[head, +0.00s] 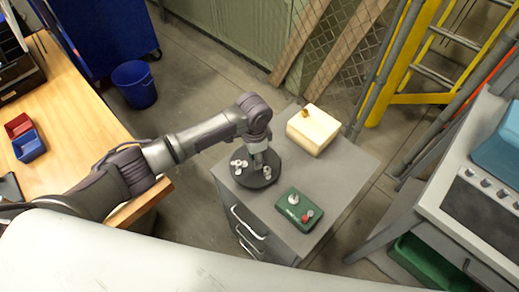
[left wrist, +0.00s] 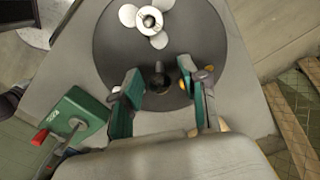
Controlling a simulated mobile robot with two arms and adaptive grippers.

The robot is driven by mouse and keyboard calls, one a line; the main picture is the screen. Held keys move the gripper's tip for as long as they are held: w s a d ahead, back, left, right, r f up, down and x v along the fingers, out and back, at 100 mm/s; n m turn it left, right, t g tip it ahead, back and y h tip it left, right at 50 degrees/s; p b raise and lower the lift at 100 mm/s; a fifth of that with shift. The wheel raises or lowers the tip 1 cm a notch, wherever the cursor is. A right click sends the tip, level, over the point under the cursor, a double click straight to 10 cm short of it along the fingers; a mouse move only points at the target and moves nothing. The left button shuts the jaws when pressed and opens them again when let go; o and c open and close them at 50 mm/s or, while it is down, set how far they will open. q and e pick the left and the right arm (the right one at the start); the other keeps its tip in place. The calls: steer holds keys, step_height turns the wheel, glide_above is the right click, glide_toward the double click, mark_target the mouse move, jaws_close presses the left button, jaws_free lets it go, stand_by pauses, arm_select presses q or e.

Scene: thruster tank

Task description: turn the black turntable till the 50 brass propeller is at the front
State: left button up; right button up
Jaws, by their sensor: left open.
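The black turntable (head: 258,182) lies on the grey cabinet top in the head view. It fills the upper middle of the left wrist view (left wrist: 205,45). A whitish three-bladed propeller (head: 238,166) sits on its left part; it also shows in the left wrist view (left wrist: 148,19). A dark central post (left wrist: 159,78) stands between my fingers. A small brass-coloured part (left wrist: 184,80) shows beside one finger, mostly hidden; I cannot tell whether it is the 50 brass propeller. My left gripper (left wrist: 162,88) is open, low over the turntable, its fingers on either side of the post.
A cream block (head: 313,130) with a small brass piece (head: 305,113) on top stands behind the turntable. A green box (head: 298,208) with a red knob stands in front, to the right. The cabinet's (head: 345,175) right side is clear. A wooden table (head: 80,110) is at left.

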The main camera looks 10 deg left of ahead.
arm_select(q)
jaws_close()
steer(key=shift+r, duration=0.1)
steer(key=shift+n+p, duration=0.7)
steer(key=shift+p, duration=0.1)
steer(key=shift+n+p, duration=0.85)
steer(key=shift+n, duration=0.05)
